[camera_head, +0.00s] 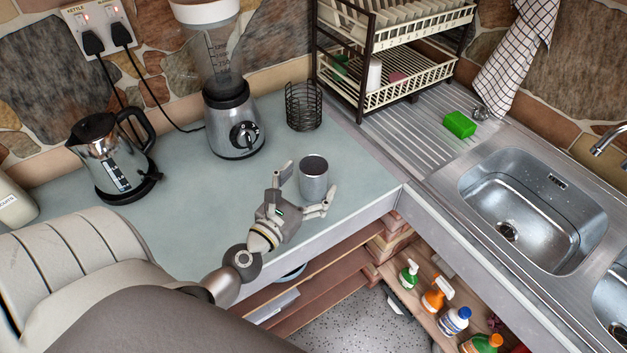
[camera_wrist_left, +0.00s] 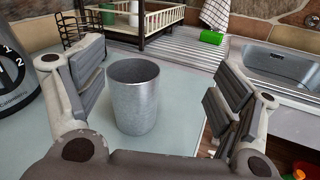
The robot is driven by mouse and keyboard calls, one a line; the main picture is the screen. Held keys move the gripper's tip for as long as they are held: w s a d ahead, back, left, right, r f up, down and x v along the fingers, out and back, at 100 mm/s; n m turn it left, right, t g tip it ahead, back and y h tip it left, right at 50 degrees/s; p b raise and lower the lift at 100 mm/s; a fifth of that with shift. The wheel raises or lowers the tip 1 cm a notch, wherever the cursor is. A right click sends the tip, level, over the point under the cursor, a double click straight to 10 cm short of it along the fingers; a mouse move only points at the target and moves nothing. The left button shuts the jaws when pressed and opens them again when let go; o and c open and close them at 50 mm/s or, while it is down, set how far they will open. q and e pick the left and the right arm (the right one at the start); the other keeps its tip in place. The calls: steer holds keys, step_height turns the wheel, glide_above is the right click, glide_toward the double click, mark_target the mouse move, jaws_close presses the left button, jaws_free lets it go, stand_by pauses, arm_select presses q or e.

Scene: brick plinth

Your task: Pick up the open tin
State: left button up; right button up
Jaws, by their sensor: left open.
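The open tin (camera_head: 313,178) is a plain grey metal cylinder with an open top. It stands upright on the pale blue-grey counter, near the front edge by the corner. My left gripper (camera_head: 305,188) is open, with its fingers spread to either side of the tin's near part. In the left wrist view the tin (camera_wrist_left: 135,100) stands between the open fingers of the left gripper (camera_wrist_left: 160,98), closer to the left finger. A gap shows between the tin and the right finger. My right gripper is not in view.
A blender (camera_head: 233,120) and a black wire holder (camera_head: 303,106) stand behind the tin. A kettle (camera_head: 108,160) is at the left. A dish rack (camera_head: 400,65), green sponge (camera_head: 459,124) and sink (camera_head: 535,205) are to the right. The counter's front edge is close to the tin.

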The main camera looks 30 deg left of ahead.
mark_target(308, 188)
arm_select(q)
steer(key=a+f+n+b, duration=0.1)
steer(key=f, duration=0.2)
steer(key=f+n+y+b, duration=0.1)
steer(key=f+b, duration=0.1)
steer(key=f, duration=0.1)
steer(key=a+f+n+y+b, duration=0.1)
steer(key=f+b, duration=0.1)
steer(key=f, duration=0.1)
steer(key=shift+a, duration=0.3)
steer(key=shift+w+a+r+p, duration=0.1)
steer(key=shift+w+r+p, duration=0.3)
steer(key=shift+w+r, duration=0.1)
steer(key=shift+w+f, duration=0.2)
steer(key=shift+w, duration=0.6)
steer(key=w, duration=0.1)
steer(key=w+p, duration=0.1)
steer(key=w, duration=0.1)
steer(key=shift+w+a+r+p, duration=0.1)
steer(key=shift+w+a+p, duration=0.2)
steer(key=shift+w+a, duration=0.1)
steer(key=shift+w, duration=0.55)
steer(key=shift+s, duration=0.1)
steer(key=shift+c, duration=0.2)
